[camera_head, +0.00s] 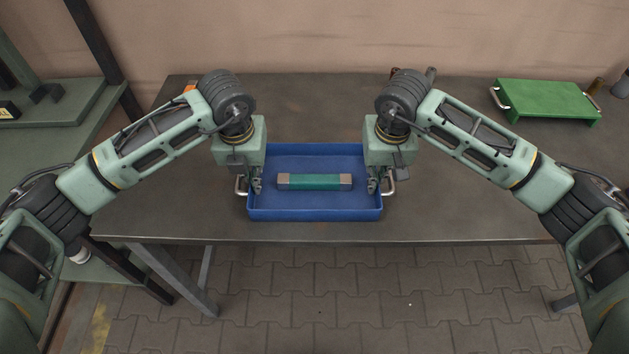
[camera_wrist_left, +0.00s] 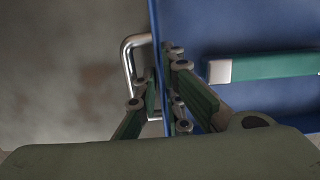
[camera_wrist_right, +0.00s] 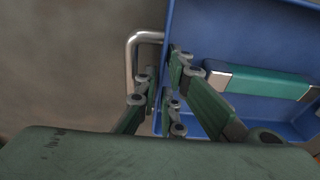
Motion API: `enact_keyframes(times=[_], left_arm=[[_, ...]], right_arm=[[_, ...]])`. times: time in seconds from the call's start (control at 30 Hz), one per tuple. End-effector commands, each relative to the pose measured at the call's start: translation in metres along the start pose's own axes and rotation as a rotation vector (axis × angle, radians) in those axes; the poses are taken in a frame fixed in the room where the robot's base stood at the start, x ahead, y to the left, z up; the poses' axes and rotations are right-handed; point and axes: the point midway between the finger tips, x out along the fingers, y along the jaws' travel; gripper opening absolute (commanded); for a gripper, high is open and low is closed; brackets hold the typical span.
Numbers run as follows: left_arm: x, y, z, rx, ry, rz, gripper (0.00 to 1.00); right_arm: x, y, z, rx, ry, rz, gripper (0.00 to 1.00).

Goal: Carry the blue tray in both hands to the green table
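The blue tray (camera_head: 315,214) lies on a dark grey table (camera_head: 310,100), with a metal handle at each short side. A green block with metal ends (camera_head: 314,182) lies inside it. My left gripper (camera_head: 256,186) is at the tray's left wall by the left handle (camera_wrist_left: 128,60). Its fingers are close together, one on each side of the wall, and look shut on it. My right gripper (camera_head: 373,186) is placed the same way at the right wall by the right handle (camera_wrist_right: 132,60). The fingertips partly hide the contact and the handles.
A green raised plate with metal handles (camera_head: 545,100) stands at the table's back right. Beside it are small cylindrical items (camera_head: 621,86). A grey-green surface with a shelf (camera_head: 60,102) stands at the left.

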Motion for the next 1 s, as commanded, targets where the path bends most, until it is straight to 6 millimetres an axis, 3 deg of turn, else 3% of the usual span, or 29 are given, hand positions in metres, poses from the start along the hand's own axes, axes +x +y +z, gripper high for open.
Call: enact_keyframes(times=[0.37,0.47,1.0], left_arm=[[0.0050,0.0000,0.0002,0.001,-0.001,0.001,0.08],[0.0049,0.0000,0.0002,0.001,-0.001,0.000,0.00],[0.0045,0.0002,0.0004,0.001,-0.001,0.001,0.00]], right_arm=[[0.0053,0.0000,0.0004,0.000,-0.001,0.000,0.08],[0.0052,0.0000,0.0003,0.000,-0.001,0.000,0.00],[0.0048,0.0003,0.0000,0.000,0.000,0.001,0.00]])
